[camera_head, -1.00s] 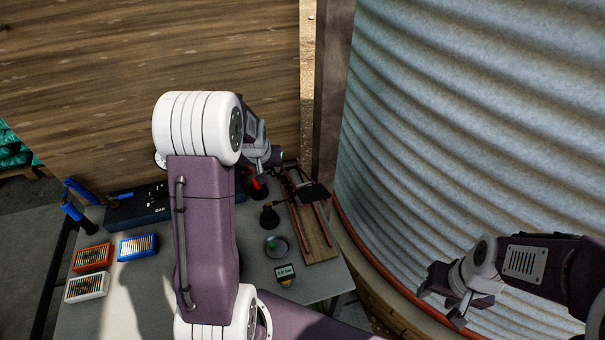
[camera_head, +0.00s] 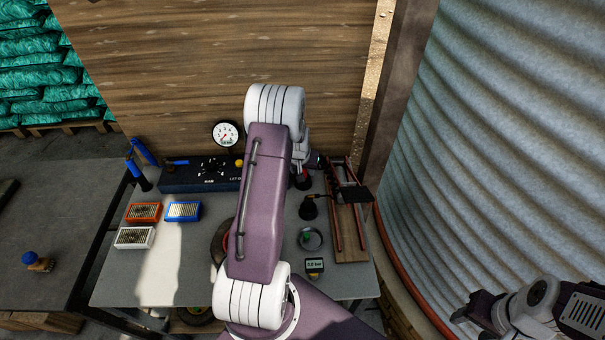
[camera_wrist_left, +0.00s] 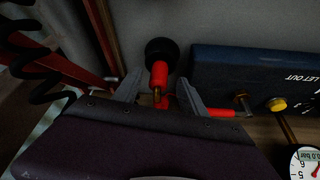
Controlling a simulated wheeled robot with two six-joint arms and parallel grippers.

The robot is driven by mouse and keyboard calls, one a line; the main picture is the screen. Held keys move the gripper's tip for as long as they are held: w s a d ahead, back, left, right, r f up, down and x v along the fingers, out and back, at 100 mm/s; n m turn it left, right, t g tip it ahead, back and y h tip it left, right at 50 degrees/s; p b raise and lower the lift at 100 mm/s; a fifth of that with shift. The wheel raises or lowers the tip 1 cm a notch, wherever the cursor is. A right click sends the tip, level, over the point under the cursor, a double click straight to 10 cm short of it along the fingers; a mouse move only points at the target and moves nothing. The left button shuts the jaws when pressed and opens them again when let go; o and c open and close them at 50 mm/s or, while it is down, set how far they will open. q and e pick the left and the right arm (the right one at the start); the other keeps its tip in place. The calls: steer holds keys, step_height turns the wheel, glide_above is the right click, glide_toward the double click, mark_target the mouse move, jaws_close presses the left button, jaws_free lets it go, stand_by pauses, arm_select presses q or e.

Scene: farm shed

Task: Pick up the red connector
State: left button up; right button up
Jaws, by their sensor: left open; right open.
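The red connector (camera_head: 303,181) stands on a dark round base on the table, just right of my left arm in the head view. In the left wrist view the red connector (camera_wrist_left: 159,72) has a brass tip and rises from a black round base. My left gripper (camera_wrist_left: 158,90) is open, with one finger on each side of the connector and a visible gap to each. In the head view my left gripper is mostly hidden behind its arm. My right gripper (camera_head: 472,314) is open and empty at the lower right, away from the table.
A dark blue box (camera_head: 195,177) with a round gauge (camera_head: 227,133) stands at the back. Small brush-like trays (camera_head: 184,211) lie at left. A corrugated wall (camera_head: 500,150) bounds the right.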

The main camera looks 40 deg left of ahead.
arm_select(q)
steer(key=x, duration=0.2)
steer(key=shift+w+f, duration=0.25)
steer(key=shift+w, duration=0.05)
steer(key=shift+s, duration=0.15)
steer(key=shift+c, duration=1.2)
jaws_close()
steer(key=shift+r, duration=0.1)
step_height(320, 180, up, 10)
